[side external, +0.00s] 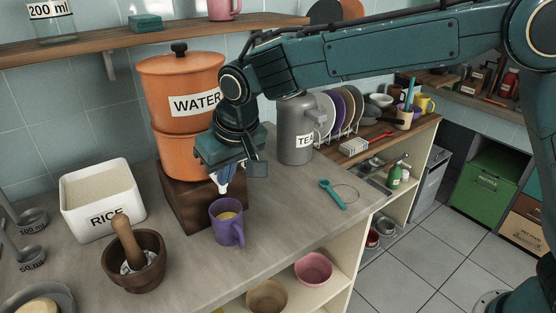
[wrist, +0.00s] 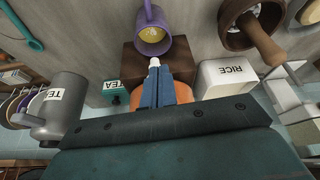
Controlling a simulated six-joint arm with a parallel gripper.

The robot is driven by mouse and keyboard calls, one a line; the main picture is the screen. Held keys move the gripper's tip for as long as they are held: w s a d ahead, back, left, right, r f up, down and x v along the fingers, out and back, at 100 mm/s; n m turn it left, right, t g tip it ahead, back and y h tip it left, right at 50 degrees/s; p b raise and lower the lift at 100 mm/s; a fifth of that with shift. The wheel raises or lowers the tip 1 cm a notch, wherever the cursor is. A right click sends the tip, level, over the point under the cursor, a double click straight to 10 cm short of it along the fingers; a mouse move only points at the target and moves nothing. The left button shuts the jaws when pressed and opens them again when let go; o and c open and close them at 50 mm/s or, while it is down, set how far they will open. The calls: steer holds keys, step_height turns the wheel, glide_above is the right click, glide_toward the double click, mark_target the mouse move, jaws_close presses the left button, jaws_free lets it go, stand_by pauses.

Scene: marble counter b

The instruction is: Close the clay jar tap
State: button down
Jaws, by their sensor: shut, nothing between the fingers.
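The orange clay jar (side external: 180,85), labelled WATER, stands lidded on a dark wooden block (side external: 185,200). My gripper (side external: 222,182) points down in front of the jar's lower part, above the purple mug (side external: 228,225). In the wrist view, its blue fingers (wrist: 156,80) are together and empty, with a small white piece at their ends. I cannot tell whether that piece is fingertip or tap. The tap is not clearly visible, and its handle position cannot be told. The mug (wrist: 153,35) holds something yellowish; the jar (wrist: 135,92) is mostly hidden there behind my gripper.
A rice container (side external: 103,200) and a mortar with pestle (side external: 133,262) stand left of the block. A grey tea canister (side external: 296,135) stands to the right, with a teal spoon (side external: 333,195) nearer the edge. A small teal tea box (wrist: 115,92) stands beside the block. The shelf (side external: 110,45) hangs above.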

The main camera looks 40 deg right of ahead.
mark_target(216, 174)
steer(key=shift+w+a, duration=0.1)
steer(key=shift+w, duration=0.9)
steer(key=shift+w+a+r+m, duration=0.1)
steer(key=shift+w+a+m, duration=0.1)
steer(key=shift+w+m, duration=0.25)
steer(key=shift+w, duration=0.1)
steer(key=shift+d, duration=0.2)
steer(key=shift+d, duration=0.75)
steer(key=shift+s, duration=0.35)
